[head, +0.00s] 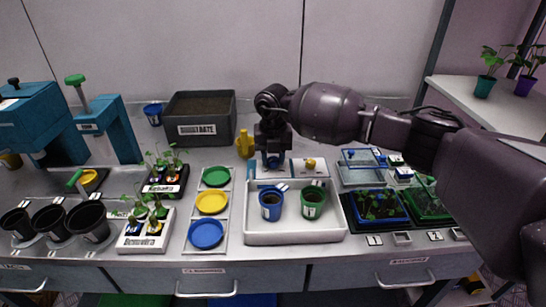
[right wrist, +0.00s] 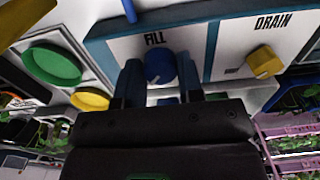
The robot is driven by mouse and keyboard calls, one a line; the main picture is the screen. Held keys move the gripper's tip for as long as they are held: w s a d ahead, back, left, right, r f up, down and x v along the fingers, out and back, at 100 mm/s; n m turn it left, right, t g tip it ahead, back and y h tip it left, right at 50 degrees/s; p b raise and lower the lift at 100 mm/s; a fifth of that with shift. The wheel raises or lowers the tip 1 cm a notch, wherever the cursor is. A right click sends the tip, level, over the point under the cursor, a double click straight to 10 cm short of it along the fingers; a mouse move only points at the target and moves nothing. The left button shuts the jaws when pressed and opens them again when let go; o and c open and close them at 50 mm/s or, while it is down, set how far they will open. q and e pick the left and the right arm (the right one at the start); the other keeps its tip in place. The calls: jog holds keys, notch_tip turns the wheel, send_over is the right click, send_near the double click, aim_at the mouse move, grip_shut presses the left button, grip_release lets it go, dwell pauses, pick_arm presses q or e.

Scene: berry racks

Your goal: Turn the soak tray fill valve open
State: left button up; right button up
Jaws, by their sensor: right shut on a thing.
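The soak tray (head: 295,239) is a white tray at the front middle of the bench, holding a blue pot (head: 270,205) and a green pot (head: 313,205). A panel behind it carries the fill and drain valves. The blue fill valve knob (right wrist: 160,68) sits under the word FILL in the right wrist view. My right gripper (head: 272,157) is shut on this knob, one finger on each side; it also shows in the right wrist view (right wrist: 161,85). The yellow drain knob (head: 310,163) is to the right, apart from the gripper. My left gripper is out of view.
Green, yellow and blue discs (head: 211,202) lie left of the tray. A grey substrate bin (head: 199,118) stands behind. Seedling trays (head: 379,206) are to the right, under my right arm. Black pots (head: 88,222) stand at far left.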

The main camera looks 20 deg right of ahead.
jog(key=n, duration=0.4)
jog(key=shift+n, duration=0.4)
jog(key=n, duration=0.4)
jog(key=shift+f+b, duration=0.1)
jog(key=shift+b, duration=0.25)
jog(key=n, duration=0.5)
jog(key=shift+b, duration=0.4)
jog(key=n, duration=0.2)
jog(key=shift+n+b, duration=0.3)
jog(key=shift+n, duration=0.7)
